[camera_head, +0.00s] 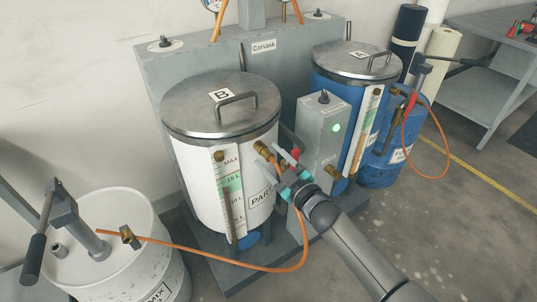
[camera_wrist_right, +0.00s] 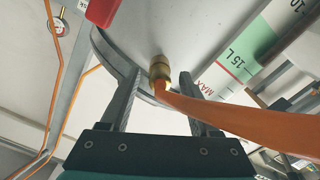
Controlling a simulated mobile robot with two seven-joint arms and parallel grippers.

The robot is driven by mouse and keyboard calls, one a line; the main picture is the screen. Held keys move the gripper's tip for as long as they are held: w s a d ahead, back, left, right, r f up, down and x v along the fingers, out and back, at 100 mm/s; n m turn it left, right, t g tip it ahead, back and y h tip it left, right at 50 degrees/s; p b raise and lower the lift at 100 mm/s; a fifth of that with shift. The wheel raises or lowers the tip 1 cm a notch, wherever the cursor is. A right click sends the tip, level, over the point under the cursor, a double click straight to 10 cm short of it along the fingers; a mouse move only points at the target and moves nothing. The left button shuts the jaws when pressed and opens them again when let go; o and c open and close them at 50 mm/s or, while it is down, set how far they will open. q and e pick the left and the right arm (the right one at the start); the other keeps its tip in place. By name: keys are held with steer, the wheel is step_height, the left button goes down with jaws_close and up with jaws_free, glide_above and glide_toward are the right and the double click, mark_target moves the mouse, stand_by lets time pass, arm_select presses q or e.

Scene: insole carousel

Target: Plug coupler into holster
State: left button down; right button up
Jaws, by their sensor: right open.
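A brass coupler (camera_wrist_right: 160,70) with an orange hose (camera_wrist_right: 235,122) leading from it shows in the right wrist view, against the white wall of tank B. It shows as brass fittings (camera_head: 262,148) on the front of tank B (camera_head: 196,165) in the head view. My right gripper (camera_head: 270,157) reaches in from the lower right. Its two fingers (camera_wrist_right: 158,78) are apart, one on each side of the coupler and hose; contact cannot be told. The hose hangs down and runs left towards a white drum (camera_head: 172,262). I cannot make out the holster for certain. My left gripper is out of view.
A grey control box (camera_head: 323,135) with a green light stands just right of my gripper. Blue tank A (camera_head: 322,82) and a blue drum (camera_head: 383,170) are further right. The floor at lower right is clear.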

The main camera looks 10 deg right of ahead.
mark_target(276, 164)
stand_by(0.4)
steer(key=c, duration=0.9)
jaws_close()
stand_by(0.5)
steer(key=shift+s+d+p, duration=0.25)
steer(key=shift+s+p, duration=0.3)
steer(key=shift+s, duration=0.15)
steer(key=shift+p+v, duration=0.95)
steer(key=shift+v, duration=1.3)
